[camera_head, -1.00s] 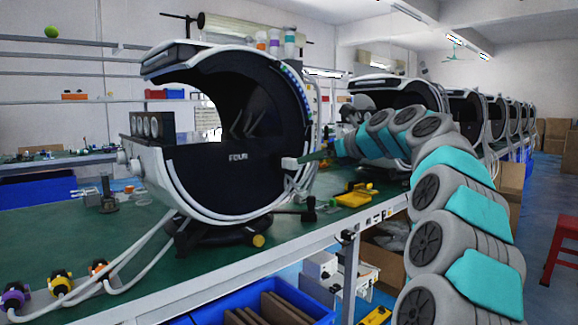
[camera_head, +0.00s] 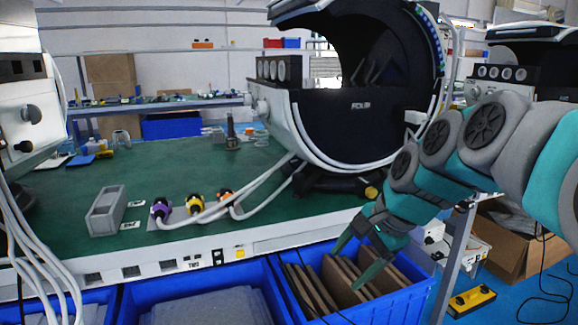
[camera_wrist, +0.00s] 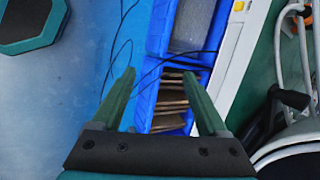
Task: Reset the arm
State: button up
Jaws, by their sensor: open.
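My gripper (camera_head: 358,262) is open and empty in the head view. It points down and left, in front of the green workbench's edge and above a blue bin holding brown panels. In the wrist view my gripper's two green fingers (camera_wrist: 160,100) are spread apart, with nothing between them but floor and part of the blue bin (camera_wrist: 150,98) below. My arm (camera_head: 470,140) reaches in from the right side of the head view, in front of the facial machine (camera_head: 350,120).
The green bench (camera_head: 260,185) carries a grey box (camera_head: 107,211), purple, yellow and orange connectors with white hoses. Blue bins (camera_head: 385,305) stand below its front edge. A second white machine (camera_head: 22,110) stands at left. A yellow tool (camera_head: 471,301) lies on the blue floor.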

jog(key=s+d+f+n+g+h, duration=0.2)
jog(key=s+f+n, duration=0.4)
jog(key=s, duration=0.7)
jog(key=s+d+f+n+g+h, duration=0.1)
jog(key=s+f+n+g+h, duration=0.1)
jog(key=s+f+n, duration=0.4)
jog(key=s+f+g, duration=0.1)
jog(key=s+f, duration=0.2)
jog(key=s, duration=0.4)
jog(key=shift+d+f, duration=0.4)
jog(key=shift+w, duration=0.1)
